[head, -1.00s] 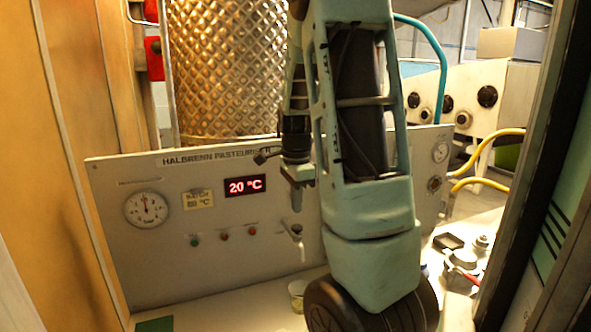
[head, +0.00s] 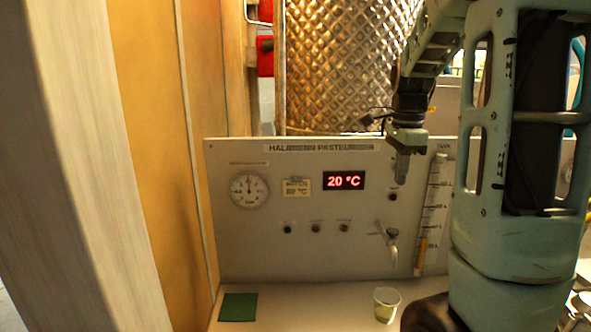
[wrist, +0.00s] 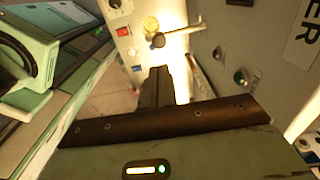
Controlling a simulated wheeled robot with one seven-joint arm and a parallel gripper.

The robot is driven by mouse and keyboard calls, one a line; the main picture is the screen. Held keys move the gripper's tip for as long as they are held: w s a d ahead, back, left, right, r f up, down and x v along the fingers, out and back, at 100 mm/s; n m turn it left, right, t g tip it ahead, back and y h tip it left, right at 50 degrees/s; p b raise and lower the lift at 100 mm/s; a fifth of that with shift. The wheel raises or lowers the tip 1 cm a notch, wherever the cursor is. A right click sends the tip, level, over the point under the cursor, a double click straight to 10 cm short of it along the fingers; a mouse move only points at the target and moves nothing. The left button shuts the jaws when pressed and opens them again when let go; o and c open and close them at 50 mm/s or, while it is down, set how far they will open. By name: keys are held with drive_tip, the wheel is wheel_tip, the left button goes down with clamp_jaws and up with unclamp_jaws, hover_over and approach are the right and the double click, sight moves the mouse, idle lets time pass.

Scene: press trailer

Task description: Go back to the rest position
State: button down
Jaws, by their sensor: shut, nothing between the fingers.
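My gripper (head: 403,168) hangs in the head view in front of the grey pasteuriser panel (head: 300,250), to the right of the red 20 °C display (head: 344,180) and above the tap (head: 391,245). Its fingers look closed and hold nothing. They also show in the wrist view (wrist: 156,88) as a narrow dark shape, with part of the panel and its buttons beyond. My arm covers the right side of the head view.
A small cup (head: 386,305) stands on the pale worktop (head: 310,305) below the tap. A green mat (head: 238,307) lies at its left. A vertical gauge (head: 430,215) is beside my arm. A wooden wall (head: 150,120) closes the left side.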

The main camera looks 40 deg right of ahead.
drive_tip(key=w+a+f+n+b, duration=0.2)
drive_tip(key=a+f+n, duration=0.3)
drive_tip(key=a, duration=0.5)
drive_tip(key=w+a+f+n+y+b, duration=0.1)
drive_tip(key=w+a+f+n+b, duration=0.15)
drive_tip(key=a+n, duration=0.6)
drive_tip(key=w+a+f+n+b, duration=0.15)
drive_tip(key=a+f+n, duration=0.25)
drive_tip(key=a, duration=0.7)
drive_tip(key=s+a+f+n+b, duration=0.1)
drive_tip(key=s+a+f+n, duration=0.3)
drive_tip(key=s+a+n, duration=0.3)
drive_tip(key=s+a+f+n+b, duration=0.2)
drive_tip(key=s+a+f+n, duration=0.3)
drive_tip(key=s+a+n, duration=0.2)
drive_tip(key=a+n, duration=0.2)
drive_tip(key=a, duration=0.1)
drive_tip(key=shift+a+f, duration=0.15)
drive_tip(key=shift+w, duration=0.1)
